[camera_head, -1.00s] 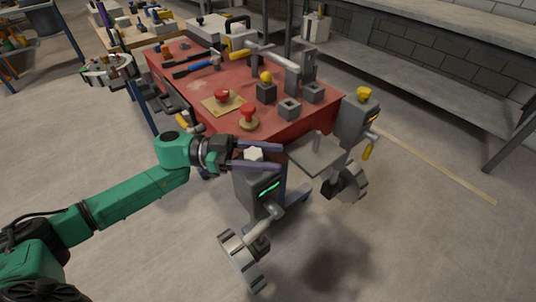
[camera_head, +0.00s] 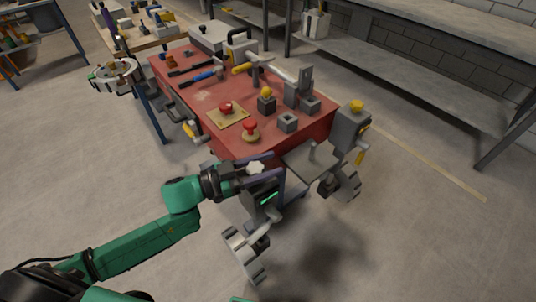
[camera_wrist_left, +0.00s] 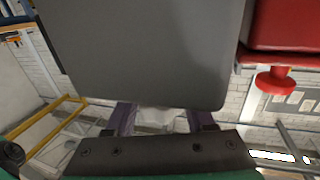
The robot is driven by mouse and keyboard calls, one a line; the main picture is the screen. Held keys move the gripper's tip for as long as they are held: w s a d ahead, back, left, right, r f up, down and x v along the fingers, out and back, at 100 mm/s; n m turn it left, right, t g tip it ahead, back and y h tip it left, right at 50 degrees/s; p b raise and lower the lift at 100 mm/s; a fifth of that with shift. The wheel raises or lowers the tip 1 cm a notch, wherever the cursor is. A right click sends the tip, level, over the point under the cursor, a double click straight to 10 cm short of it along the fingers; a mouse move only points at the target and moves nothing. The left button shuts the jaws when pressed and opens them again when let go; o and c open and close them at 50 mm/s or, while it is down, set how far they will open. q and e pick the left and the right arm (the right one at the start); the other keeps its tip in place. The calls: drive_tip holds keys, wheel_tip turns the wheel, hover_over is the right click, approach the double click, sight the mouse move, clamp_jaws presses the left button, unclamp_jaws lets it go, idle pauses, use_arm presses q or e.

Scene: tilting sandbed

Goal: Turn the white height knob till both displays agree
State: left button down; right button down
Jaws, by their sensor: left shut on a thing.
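The white knob (camera_head: 256,167) sits on top of a grey housing (camera_head: 262,190) beside the red table. My left gripper (camera_head: 262,168) has its purple fingers on either side of the knob and is shut on it. In the left wrist view, the knob (camera_wrist_left: 155,119) shows pale between the fingers, partly hidden by the grey housing (camera_wrist_left: 150,50). A lit green display (camera_head: 268,199) is on the housing's face; its reading is too small to tell. I cannot make out a second display clearly. My right gripper is not in view.
A flat grey plate (camera_head: 309,163) and a grey post with a yellow knob (camera_head: 356,106) stand right of the housing. The red table (camera_head: 215,100) behind holds tools, blocks and red knobs. A crank-like grey part (camera_head: 245,252) sticks out in front. Open floor lies around.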

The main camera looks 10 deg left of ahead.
use_arm(q)
drive_tip(key=n+t+y+p, duration=0.1)
drive_tip(key=n+t+y, duration=0.1)
drive_tip(key=shift+w+a+r+t+p, duration=0.1)
drive_tip(key=shift+w+r+t+p, duration=0.05)
drive_tip(key=shift+r+t+p, duration=0.2)
drive_tip(key=shift+w+a+f+n+t+y+p, duration=0.1)
drive_tip(key=shift+n+t+y+p, duration=0.25)
drive_tip(key=shift+n+t+y, duration=0.15)
drive_tip(key=shift+w+a+f+n+t+y+p, duration=0.1)
drive_tip(key=shift+n+t+y+p, duration=0.25)
drive_tip(key=shift+n+y, duration=0.2)
drive_tip(key=shift+a+f+n+t+y, duration=0.1)
drive_tip(key=shift+n+t+y, duration=0.3)
drive_tip(key=shift+y, duration=0.15)
drive_tip(key=shift+a+f+n+t+y, duration=0.1)
drive_tip(key=shift+n+t+y, duration=0.25)
drive_tip(key=shift+y, duration=0.15)
drive_tip(key=shift+w+a+n+t+y+p, duration=0.1)
drive_tip(key=shift+a+n+t+y+p, duration=0.1)
drive_tip(key=shift+n+t+y, duration=0.45)
drive_tip(key=shift+w+a+n+y+p, duration=0.15)
drive_tip(key=shift+n+y, duration=0.2)
drive_tip(key=shift+y, duration=0.6)
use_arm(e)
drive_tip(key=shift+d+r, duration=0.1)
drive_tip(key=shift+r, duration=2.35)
use_arm(q)
drive_tip(key=shift+c, duration=1.3)
unclamp_jaws()
